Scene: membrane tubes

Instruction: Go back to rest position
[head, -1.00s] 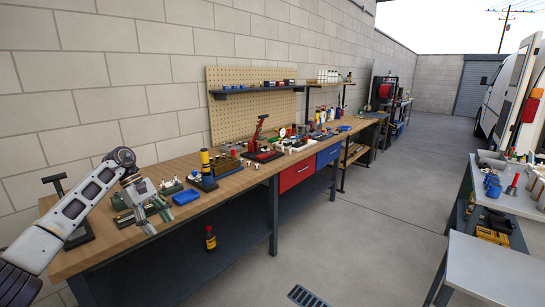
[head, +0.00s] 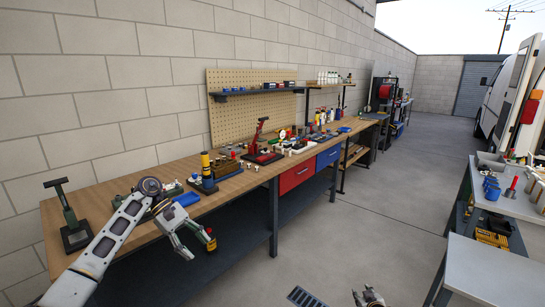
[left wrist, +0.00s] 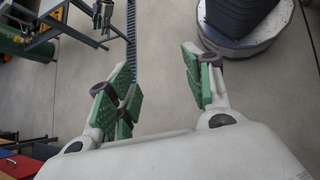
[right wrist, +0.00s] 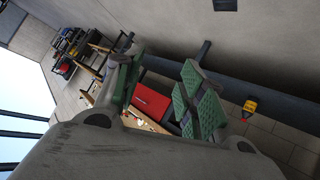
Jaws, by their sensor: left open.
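My left gripper (head: 199,250) is in front of the workbench's front edge, over the floor side, with its fingers pointing down to the right. In the left wrist view its green-padded fingers (left wrist: 160,78) are spread with only floor between them. My right gripper (head: 370,298) shows at the bottom edge of the head view, above the floor, mostly cut off. In the right wrist view its fingers (right wrist: 158,85) are apart, with no object held between them; the red drawer front (right wrist: 152,102) lies behind the gap.
A grey table (head: 495,268) stands at right. The floor between is clear.

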